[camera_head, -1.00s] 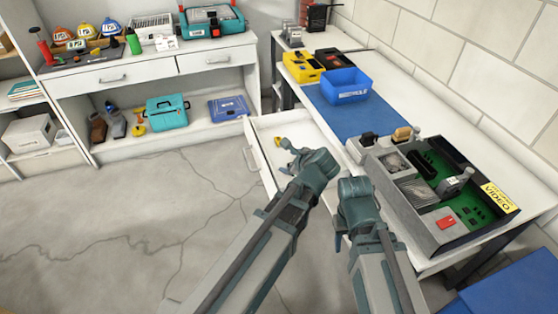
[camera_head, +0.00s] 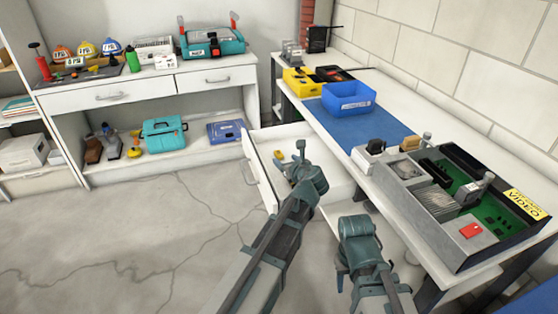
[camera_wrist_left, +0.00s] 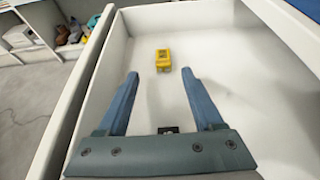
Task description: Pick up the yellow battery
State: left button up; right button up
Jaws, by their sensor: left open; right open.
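The yellow battery (camera_wrist_left: 163,59) lies on the white floor of an open drawer (camera_wrist_left: 240,75), toward the far end in the left wrist view. It shows as a small yellow spot in the head view (camera_head: 279,155). My left gripper (camera_wrist_left: 159,73) is open and empty over the drawer, its fingers pointing at the battery. The battery is just beyond the fingertips and untouched. In the head view my left gripper (camera_head: 297,155) is just right of the battery. My right gripper (camera_head: 343,277) is low beside the workbench, with its fingers mostly hidden.
The drawer's front panel (camera_head: 259,174) stands out to the left. The workbench (camera_head: 440,115) on the right holds a blue bin (camera_head: 348,98) and a grey case of parts (camera_head: 405,207). A shelf unit (camera_head: 140,83) with tools stands behind. The floor at left is clear.

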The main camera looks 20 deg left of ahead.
aim_at(279, 154)
pick_arm(q)
jog(key=shift+b+x, duration=0.35)
jog(key=shift+x, duration=1.25)
jog(key=shift+w, duration=0.1)
jog(key=b+x, duration=0.1)
jog(key=x, duration=0.1)
jog(key=b+x, duration=0.1)
jog(key=x, duration=0.1)
jog(key=shift+w+d+f, duration=0.2)
jog(key=shift+f, duration=0.05)
jog(key=shift+w+a+f, duration=0.1)
jog(key=shift+w+a, duration=0.15)
jog(key=shift+w, duration=0.05)
jog(key=shift+c, duration=0.3)
grip_shut()
